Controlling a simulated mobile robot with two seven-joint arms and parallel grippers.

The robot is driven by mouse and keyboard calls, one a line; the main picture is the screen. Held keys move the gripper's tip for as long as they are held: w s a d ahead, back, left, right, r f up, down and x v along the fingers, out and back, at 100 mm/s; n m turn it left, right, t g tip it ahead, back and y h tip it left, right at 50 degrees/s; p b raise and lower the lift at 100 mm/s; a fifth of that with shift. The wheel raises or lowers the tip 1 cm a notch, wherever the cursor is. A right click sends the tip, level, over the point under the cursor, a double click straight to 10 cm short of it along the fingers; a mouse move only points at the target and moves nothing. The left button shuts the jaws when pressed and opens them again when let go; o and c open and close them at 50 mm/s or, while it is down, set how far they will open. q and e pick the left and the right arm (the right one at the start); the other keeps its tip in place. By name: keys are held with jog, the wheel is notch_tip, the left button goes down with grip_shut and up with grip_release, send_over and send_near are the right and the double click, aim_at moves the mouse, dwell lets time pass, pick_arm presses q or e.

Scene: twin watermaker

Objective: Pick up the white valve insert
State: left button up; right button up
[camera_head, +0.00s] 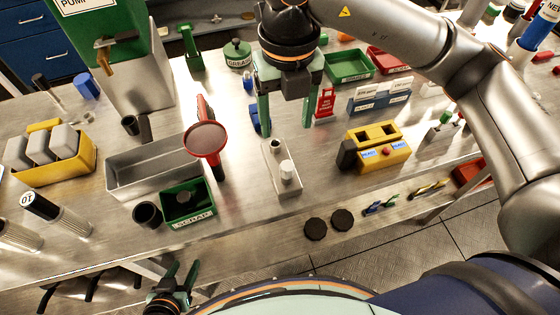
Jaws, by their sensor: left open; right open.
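A small white cylindrical piece (287,168), which looks like the valve insert, stands upright on a pale rectangular block (286,184) in the middle of the bench. A dark-topped small fitting (275,146) sits at the block's far end. My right gripper (287,122) hangs above the bench just beyond the block, its two green fingers spread and empty. It is apart from the white piece. My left gripper (181,270) is low at the bottom left, in front of the bench edge, open and empty.
A red-rimmed round magnifier (206,138) stands left of the block, near a metal tray (131,180) and a green scrap bin (166,212). A yellow box (384,157) stands to the right. Two dark round discs (343,220) lie near the front edge. Bare bench surrounds the block.

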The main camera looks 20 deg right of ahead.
send_over(287, 165)
notch_tip(287, 165, down, 7)
jog(key=shift+w+a+r, duration=0.1)
jog(key=shift+w, duration=0.05)
jog(key=f, duration=0.4)
jog(key=shift+s+p, duration=0.3)
jog(key=shift+p, duration=0.1)
jog(key=shift+w+f, duration=0.1)
jog(key=shift+f, duration=0.55)
grip_shut()
